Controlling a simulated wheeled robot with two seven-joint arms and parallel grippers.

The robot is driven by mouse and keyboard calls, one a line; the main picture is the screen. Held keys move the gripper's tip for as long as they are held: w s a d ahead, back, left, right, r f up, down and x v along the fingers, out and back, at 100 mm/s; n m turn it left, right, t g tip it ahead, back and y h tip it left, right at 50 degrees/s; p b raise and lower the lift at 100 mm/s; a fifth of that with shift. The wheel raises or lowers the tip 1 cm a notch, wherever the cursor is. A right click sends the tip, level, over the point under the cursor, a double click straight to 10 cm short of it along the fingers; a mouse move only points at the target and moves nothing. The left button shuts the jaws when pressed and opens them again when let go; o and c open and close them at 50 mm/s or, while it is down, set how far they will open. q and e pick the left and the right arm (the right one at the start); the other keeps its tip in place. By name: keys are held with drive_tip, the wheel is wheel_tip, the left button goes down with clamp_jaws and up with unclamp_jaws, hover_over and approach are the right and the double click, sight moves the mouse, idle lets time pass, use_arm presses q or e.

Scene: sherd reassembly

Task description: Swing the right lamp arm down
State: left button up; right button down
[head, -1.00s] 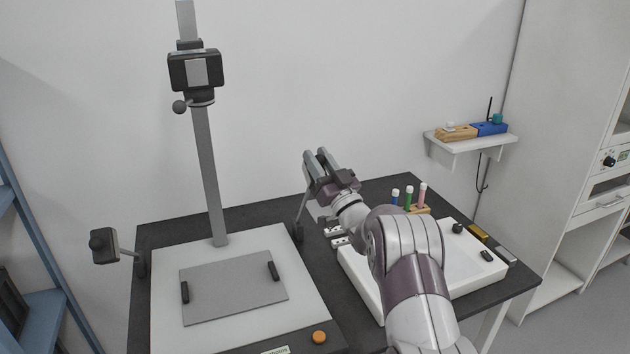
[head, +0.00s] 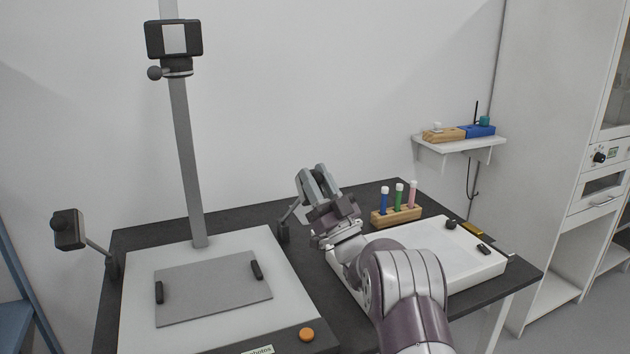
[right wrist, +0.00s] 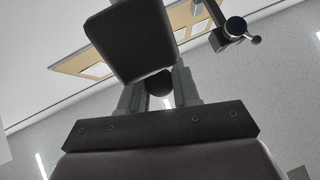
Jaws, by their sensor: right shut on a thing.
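The right lamp's thin grey arm (head: 292,212) rises at a slant from its dark mount (head: 283,232) at the right rear of the copy stand's white base. My right gripper (head: 316,182) is at the arm's upper end and is shut on the lamp head. The gripper hides most of that head in the head view. In the right wrist view the dark square lamp head (right wrist: 132,40) sits at the fingers, with a dark round part (right wrist: 159,83) between them. My left gripper is not in view.
The left lamp (head: 68,230) stands out at the left. The stand's column (head: 186,165) carries a camera (head: 174,38). A test tube rack (head: 396,215) and white tray (head: 440,250) lie right of my gripper. A grey board (head: 212,288) lies on the white base.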

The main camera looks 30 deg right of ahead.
drive_tip(key=c, duration=1.2)
unclamp_jaws()
drive_tip(key=shift+f, duration=0.4)
drive_tip(key=o, duration=0.4)
drive_tip(key=shift+s+r, duration=0.1)
drive_tip(key=shift+c, duration=0.2)
drive_tip(key=shift+s+r, duration=0.1)
drive_tip(key=v, duration=1.2)
drive_tip(key=shift+s, duration=0.3)
drive_tip(key=shift+f, duration=0.25)
